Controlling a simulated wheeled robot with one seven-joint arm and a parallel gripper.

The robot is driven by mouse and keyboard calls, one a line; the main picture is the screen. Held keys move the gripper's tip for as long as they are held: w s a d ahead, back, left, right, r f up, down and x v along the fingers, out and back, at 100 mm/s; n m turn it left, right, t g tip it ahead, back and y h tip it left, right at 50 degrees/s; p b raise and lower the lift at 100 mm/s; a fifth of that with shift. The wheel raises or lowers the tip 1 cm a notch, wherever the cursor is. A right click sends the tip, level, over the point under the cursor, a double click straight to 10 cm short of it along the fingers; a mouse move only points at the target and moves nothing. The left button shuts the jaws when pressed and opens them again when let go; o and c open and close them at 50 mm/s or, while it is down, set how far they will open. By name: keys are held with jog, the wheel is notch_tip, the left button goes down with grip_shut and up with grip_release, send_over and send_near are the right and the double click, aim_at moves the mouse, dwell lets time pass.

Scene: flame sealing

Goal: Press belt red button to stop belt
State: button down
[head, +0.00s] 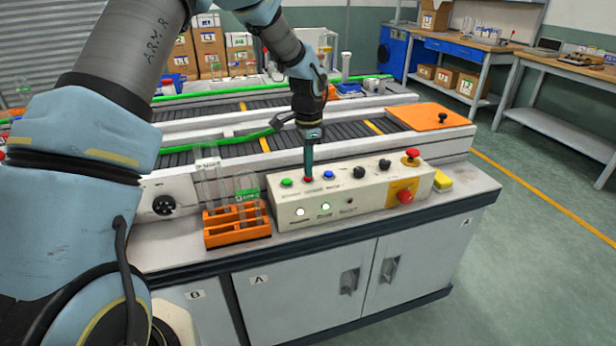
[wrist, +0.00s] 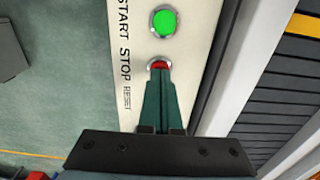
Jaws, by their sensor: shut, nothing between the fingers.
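The belt's red button (wrist: 160,66) sits beside the word STOP on the control box (head: 290,212), next to the green button (wrist: 163,22) marked START. My gripper (head: 308,176) points straight down over the box's top in the head view, its tips at the red button. In the wrist view my gripper (wrist: 160,82) is shut, with nothing between its fingers. Its tips overlap the near edge of the red button; whether they press it down cannot be told. The green button (head: 287,183) also shows in the head view, left of the gripper.
An orange rack (head: 237,226) with glass tubes stands left of the box. A blue button (head: 328,175), black knobs and a large red mushroom button (head: 405,196) lie to the right. The conveyor belt (head: 350,132) runs behind the box. A yellow block (head: 442,181) sits at the right.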

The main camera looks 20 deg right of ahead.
jog(key=shift+f, duration=0.3)
notch_tip(320, 180, up, 8)
jog(key=p, duration=0.5)
jog(key=shift+p, duration=0.3)
dwell(0.6)
